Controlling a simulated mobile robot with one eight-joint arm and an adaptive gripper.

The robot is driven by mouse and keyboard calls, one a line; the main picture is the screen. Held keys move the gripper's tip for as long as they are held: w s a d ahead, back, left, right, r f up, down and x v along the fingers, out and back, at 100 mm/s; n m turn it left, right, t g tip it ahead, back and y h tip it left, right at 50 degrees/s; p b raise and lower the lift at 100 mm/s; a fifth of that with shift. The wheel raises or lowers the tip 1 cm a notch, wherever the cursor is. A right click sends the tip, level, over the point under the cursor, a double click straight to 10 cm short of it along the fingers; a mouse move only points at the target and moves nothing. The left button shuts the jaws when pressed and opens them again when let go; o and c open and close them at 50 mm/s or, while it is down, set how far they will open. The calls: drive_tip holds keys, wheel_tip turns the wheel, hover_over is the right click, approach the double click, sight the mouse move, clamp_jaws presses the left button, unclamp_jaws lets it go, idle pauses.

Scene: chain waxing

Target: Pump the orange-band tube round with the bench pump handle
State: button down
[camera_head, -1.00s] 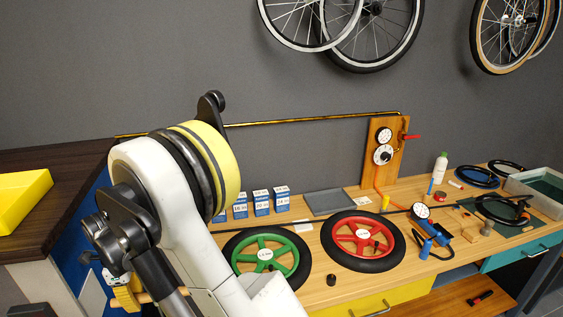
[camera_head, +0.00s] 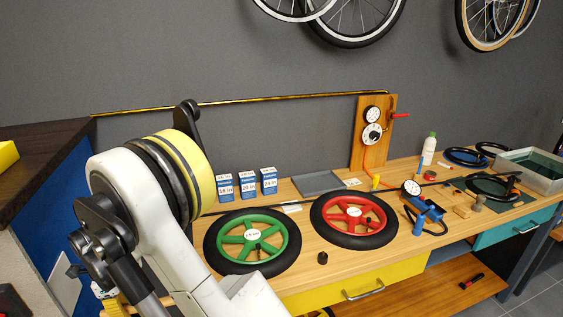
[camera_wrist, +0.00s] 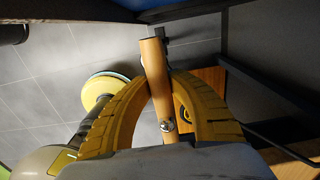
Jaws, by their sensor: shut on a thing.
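In the wrist view my gripper (camera_wrist: 161,88) has its two yellow fingers shut around a round wooden handle (camera_wrist: 152,55). A shiny metal knob shows on the handle near its lower end, and a dark bracket is beside its top. In the head view my gripper (camera_head: 108,291) shows only partly at the lower left, beside the bench's left end; my arm hides much of that area. Several dark tubes lie coiled at the bench's right, one of them on a green mat (camera_head: 518,205). I cannot tell which has an orange band.
A green wheel (camera_head: 278,233) and a red wheel (camera_head: 330,217) lie on the bench. Behind them are blue-and-white boxes (camera_head: 247,184), a grey tray (camera_head: 318,183) and a wooden gauge board (camera_head: 385,140). A blue pump (camera_head: 427,211) and a grey bin (camera_head: 537,172) are to the right.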

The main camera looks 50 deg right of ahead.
wheel_tip(320, 180, down, 23)
drive_tip(key=b, duration=0.9)
drive_tip(key=shift+f, duration=0.15)
